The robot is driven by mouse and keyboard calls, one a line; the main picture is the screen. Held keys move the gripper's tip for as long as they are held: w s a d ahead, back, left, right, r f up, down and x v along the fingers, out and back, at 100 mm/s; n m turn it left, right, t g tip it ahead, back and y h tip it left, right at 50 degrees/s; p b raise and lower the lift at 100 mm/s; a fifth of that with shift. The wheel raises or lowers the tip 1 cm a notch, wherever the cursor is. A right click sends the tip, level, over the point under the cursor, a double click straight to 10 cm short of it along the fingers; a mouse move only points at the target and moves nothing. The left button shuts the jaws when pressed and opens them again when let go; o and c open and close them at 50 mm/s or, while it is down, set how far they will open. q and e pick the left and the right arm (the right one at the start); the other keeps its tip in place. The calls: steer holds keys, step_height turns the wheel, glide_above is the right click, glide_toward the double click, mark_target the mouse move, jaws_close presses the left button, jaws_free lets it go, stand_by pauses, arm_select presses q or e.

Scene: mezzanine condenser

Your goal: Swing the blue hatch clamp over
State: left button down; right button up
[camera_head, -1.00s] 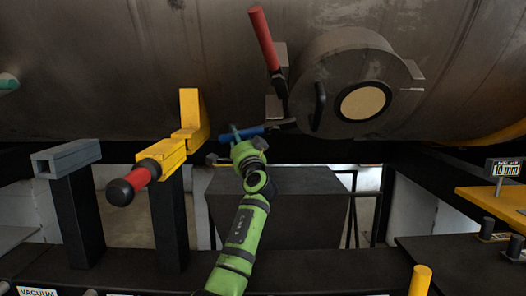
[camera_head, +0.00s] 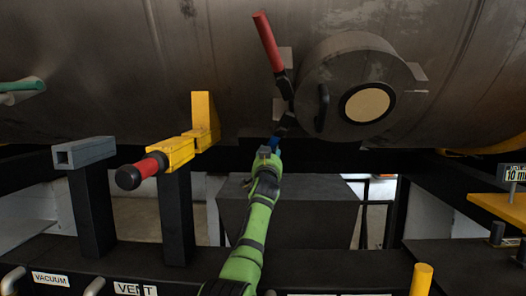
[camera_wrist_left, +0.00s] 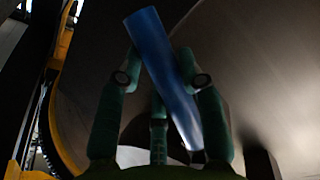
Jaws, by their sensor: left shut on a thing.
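The blue hatch clamp (camera_head: 274,143) hangs at the lower left of the round hatch (camera_head: 345,85), its blue handle mostly hidden behind my left gripper (camera_head: 268,152) in the head view. The clamp's dark arm (camera_head: 286,122) runs up from the handle towards the hatch's left side. In the left wrist view, the blue handle (camera_wrist_left: 165,70) lies tilted between the green fingers of my left gripper (camera_wrist_left: 160,90), which is shut on it. My right gripper is not in view.
A red-handled clamp (camera_head: 268,42) stands up at the hatch's upper left. A yellow bracket (camera_head: 205,120) with a red-and-black handle (camera_head: 142,170) juts out to the left. A dark box (camera_head: 285,210) stands below the hatch. A yellow post (camera_head: 422,280) stands at the lower right.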

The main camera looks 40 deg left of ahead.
arm_select(q)
steer(key=shift+w+d+r+n+t+h, duration=0.3)
steer(key=shift+w+d+r+t+h, duration=0.05)
steer(key=shift+d+r+t+h, duration=0.1)
stand_by(0.3)
steer(key=c, duration=1.1)
jaws_free()
steer(key=o, duration=0.3)
steer(key=shift+w+f, duration=0.15)
steer(key=shift+w, duration=0.05)
steer(key=shift+o, duration=0.2)
steer(key=shift+w+a+f, duration=0.15)
steer(key=shift+f, duration=0.2)
